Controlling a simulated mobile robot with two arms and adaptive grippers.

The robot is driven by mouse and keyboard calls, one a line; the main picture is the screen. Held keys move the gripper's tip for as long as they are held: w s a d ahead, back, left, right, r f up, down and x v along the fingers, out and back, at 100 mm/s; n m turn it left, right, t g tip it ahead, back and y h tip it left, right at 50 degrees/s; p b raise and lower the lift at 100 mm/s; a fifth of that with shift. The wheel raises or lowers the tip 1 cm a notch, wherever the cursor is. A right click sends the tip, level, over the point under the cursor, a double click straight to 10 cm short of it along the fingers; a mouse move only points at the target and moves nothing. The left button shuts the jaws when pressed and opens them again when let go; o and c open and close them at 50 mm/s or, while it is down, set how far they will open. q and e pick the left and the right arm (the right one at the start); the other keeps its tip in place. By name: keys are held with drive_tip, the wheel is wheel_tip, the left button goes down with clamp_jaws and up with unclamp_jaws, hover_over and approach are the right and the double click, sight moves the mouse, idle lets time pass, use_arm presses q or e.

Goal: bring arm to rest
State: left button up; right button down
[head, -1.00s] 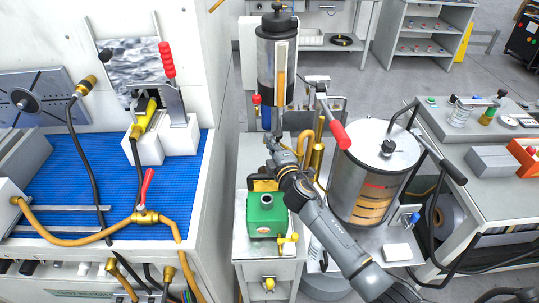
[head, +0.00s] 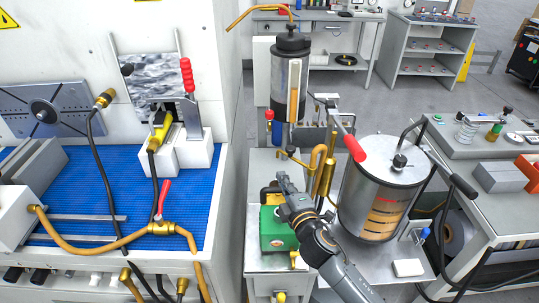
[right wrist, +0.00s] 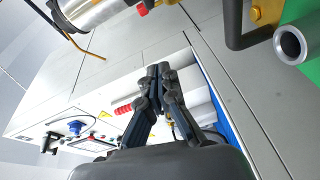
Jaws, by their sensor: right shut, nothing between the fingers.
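My right arm reaches in from the bottom right of the head view. Its gripper (head: 283,181) hangs over the green box (head: 277,236) in the middle, its fingers shut together with nothing held. In the right wrist view the shut fingers (right wrist: 158,75) point away, towards the white washer bench. The green box shows there at the right edge (right wrist: 312,50), beside a grey pipe end. My left gripper is in neither view.
A steel drum (head: 373,190) stands right of my arm, with a red-handled lever (head: 349,140) close by. A tall cylinder (head: 289,78) stands behind the gripper. Left is the blue mat (head: 192,215) with hoses and valves.

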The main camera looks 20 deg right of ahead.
drive_tip(key=s+d+f+m+g+h, duration=0.25)
drive_tip(key=s+f+m, duration=0.2)
drive_tip(key=s, duration=0.25)
drive_tip(key=s+d+f+m+g+h, duration=0.1)
drive_tip(key=s+d+f+m+g, duration=0.1)
drive_tip(key=s+f+m+g, duration=0.35)
drive_tip(key=s+a+f+m+g+y, duration=0.1)
drive_tip(key=s+m+g, duration=0.2)
drive_tip(key=s, duration=0.7)
drive_tip(key=s+a+f+m+g+y, duration=0.1)
drive_tip(key=s+m+g+y, duration=0.15)
drive_tip(key=s, duration=0.85)
wheel_tip(320, 180, down, 26)
drive_tip(key=s+g, duration=0.1)
drive_tip(key=g, duration=0.1)
drive_tip(key=s+d+f+g+h, duration=0.1)
drive_tip(key=s+d+f, duration=0.1)
drive_tip(key=s+f, duration=1.4)
drive_tip(key=shift+s+d+f+n, duration=0.25)
drive_tip(key=shift+s+d+n, duration=0.15)
drive_tip(key=shift+s, duration=0.2)
